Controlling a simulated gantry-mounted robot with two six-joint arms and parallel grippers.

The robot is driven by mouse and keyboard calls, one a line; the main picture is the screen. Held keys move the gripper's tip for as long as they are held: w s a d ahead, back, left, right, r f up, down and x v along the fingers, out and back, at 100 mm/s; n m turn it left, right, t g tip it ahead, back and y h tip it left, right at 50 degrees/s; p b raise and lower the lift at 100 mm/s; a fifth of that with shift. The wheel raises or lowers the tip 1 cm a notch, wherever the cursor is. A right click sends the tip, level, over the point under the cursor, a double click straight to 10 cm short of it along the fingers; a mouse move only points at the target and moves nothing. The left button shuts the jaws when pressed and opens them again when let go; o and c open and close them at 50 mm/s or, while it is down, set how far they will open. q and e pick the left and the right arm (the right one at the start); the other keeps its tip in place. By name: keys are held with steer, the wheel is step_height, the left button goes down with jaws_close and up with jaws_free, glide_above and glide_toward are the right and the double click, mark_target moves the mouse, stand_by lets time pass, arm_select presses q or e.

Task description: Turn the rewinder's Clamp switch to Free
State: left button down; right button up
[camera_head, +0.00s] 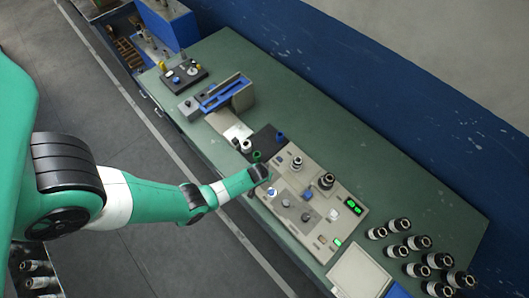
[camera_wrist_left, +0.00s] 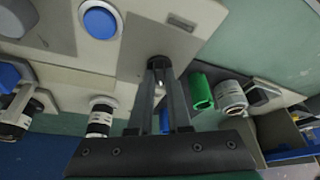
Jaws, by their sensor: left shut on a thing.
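A black switch knob (camera_wrist_left: 160,64) with a small light mark stands on the beige panel in the left wrist view. My left gripper (camera_wrist_left: 164,78) is shut on it, with one finger on each side. The knob's label is not readable, so I cannot tell its set position. In the head view, my left gripper (camera_head: 262,172) reaches the left edge of the beige control panel (camera_head: 325,232) and hides the knob there. My right gripper is not in view.
Close to my gripper are a blue button (camera_wrist_left: 99,20), a green cylinder (camera_wrist_left: 201,92) and a white roll (camera_wrist_left: 231,96). Several black rolls (camera_head: 413,243) stand at the table's right end. A blue-topped device (camera_head: 224,92) stands farther back. The green table (camera_head: 330,150) is clear behind the panel.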

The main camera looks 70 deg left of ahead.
arm_select(q)
steer(key=shift+n, duration=0.4)
steer(key=c, duration=0.9)
jaws_free()
steer(key=shift+o, duration=0.2)
steer(key=p+v, duration=1.1)
steer(key=shift+d+r, duration=0.2)
steer(key=shift+r, duration=0.15)
steer(key=shift+w, duration=0.1)
